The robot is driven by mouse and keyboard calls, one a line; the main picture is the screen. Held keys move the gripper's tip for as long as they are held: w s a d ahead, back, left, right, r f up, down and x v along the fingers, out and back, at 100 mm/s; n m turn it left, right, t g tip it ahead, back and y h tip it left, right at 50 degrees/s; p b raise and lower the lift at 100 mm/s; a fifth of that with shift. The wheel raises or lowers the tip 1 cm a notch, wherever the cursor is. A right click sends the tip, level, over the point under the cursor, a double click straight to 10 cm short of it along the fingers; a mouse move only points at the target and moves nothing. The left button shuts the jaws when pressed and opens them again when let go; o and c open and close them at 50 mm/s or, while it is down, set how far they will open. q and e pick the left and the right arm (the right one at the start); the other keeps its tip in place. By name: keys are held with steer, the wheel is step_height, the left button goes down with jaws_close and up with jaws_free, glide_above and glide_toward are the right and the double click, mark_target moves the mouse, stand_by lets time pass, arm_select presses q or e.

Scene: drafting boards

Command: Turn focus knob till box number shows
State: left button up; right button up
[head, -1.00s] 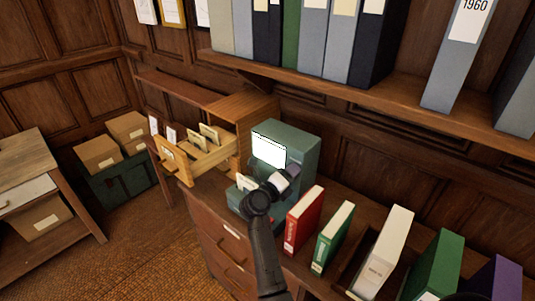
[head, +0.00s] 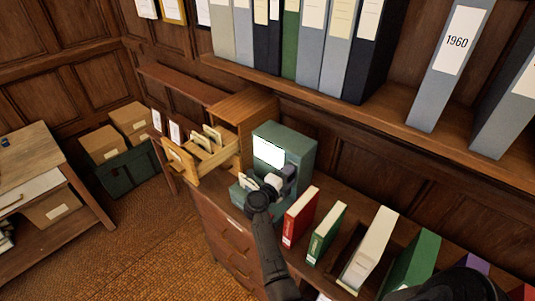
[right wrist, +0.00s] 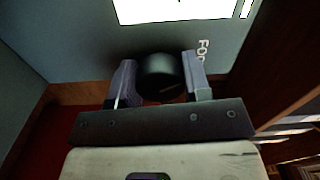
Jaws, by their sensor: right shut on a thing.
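The microfilm reader is a teal-green box (head: 296,150) with a bright white screen (head: 269,152); no number can be read on it in the head view. In the right wrist view the lower part of the screen (right wrist: 185,8) is white with a few dark marks at its edge. The focus knob (right wrist: 161,76) is round and black, on the reader's front below the screen. My right gripper (right wrist: 160,80) is shut on the knob, one finger on each side. In the head view my right gripper (head: 277,184) hides the knob. My left gripper is not in view.
A wooden card drawer (head: 205,155) stands open left of the reader. A red book (head: 300,216) and a green book (head: 326,233) stand close to its right. A shelf of binders (head: 325,50) runs above. Boxes (head: 104,144) sit at the left.

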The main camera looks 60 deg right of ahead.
stand_by(0.4)
steer(key=n+p, duration=0.2)
steer(key=p, duration=0.1)
steer(key=n+p, duration=0.2)
steer(key=p, duration=0.2)
steer(key=shift+r, duration=0.35)
steer(key=shift+f+n+p, duration=0.3)
steer(key=shift+n+p, duration=0.4)
steer(key=shift+n, duration=0.3)
steer(key=shift+f, duration=0.15)
steer(key=o, duration=0.7)
steer(key=shift+o, duration=1.1)
